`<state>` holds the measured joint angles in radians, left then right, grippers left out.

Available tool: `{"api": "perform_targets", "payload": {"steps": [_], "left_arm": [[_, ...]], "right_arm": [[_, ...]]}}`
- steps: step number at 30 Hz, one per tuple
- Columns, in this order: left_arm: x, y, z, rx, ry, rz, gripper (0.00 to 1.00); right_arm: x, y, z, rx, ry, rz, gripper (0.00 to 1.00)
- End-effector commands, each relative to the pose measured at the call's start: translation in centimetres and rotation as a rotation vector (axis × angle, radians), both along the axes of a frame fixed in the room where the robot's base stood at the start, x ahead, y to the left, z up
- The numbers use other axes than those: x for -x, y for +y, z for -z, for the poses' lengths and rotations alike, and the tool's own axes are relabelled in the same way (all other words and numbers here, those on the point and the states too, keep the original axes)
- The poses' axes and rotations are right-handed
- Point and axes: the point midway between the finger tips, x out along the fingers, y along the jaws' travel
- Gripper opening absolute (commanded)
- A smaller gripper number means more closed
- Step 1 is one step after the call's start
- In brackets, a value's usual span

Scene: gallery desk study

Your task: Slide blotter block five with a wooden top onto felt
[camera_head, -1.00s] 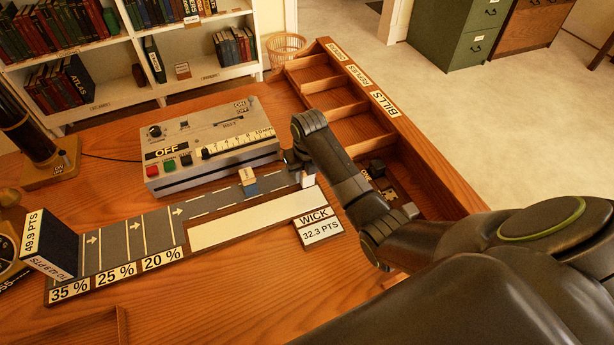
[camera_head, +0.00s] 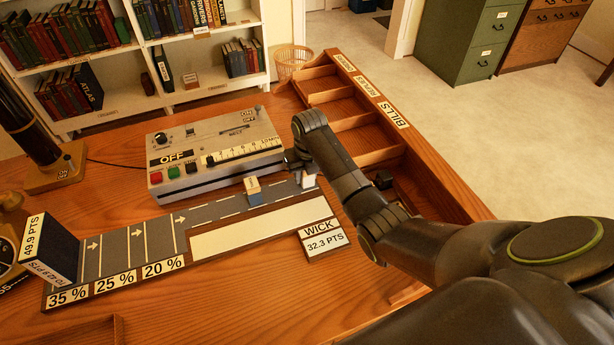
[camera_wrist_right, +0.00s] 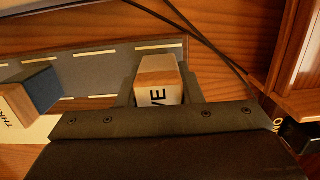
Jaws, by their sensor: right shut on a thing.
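Block five (camera_wrist_right: 158,88), pale with a wooden top and a label of which "VE" shows, sits between my right gripper's fingers (camera_wrist_right: 162,92) in the wrist view. In the head view its pale side (camera_head: 309,181) shows just below my right gripper (camera_head: 300,164), which is shut on it. The grey felt strip (camera_head: 215,209) with dashed lines runs across the desk. Block five is at the strip's right end; whether it touches the felt is hidden. A blue block with a wooden top (camera_head: 253,190) stands on the felt to its left. My left gripper is out of view.
A grey control box (camera_head: 215,155) labelled OFF stands behind the felt. The white strip (camera_head: 260,228) and WICK card (camera_head: 322,240) lie in front. A wooden compartment tray (camera_head: 365,135) is to the right. A dark 49.9 PTS block (camera_head: 48,248) stands at left.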

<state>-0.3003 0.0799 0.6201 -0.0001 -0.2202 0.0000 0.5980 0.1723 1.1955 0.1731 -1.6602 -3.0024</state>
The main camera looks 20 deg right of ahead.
Motion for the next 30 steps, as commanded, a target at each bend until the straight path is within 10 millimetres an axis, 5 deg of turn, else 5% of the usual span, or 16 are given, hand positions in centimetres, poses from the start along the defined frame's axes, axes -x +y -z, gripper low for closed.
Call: {"api": "perform_targets", "payload": {"steps": [25,26,30], "left_arm": [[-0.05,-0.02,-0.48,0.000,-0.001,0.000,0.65],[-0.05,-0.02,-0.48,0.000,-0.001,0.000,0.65],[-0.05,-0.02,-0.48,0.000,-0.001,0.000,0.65]], "right_arm": [[0.00,-0.02,0.40,0.001,0.000,0.000,0.09],[0.00,-0.02,0.40,0.000,0.000,0.000,0.34],[0.00,-0.01,0.39,0.000,0.000,0.000,0.52]]}}
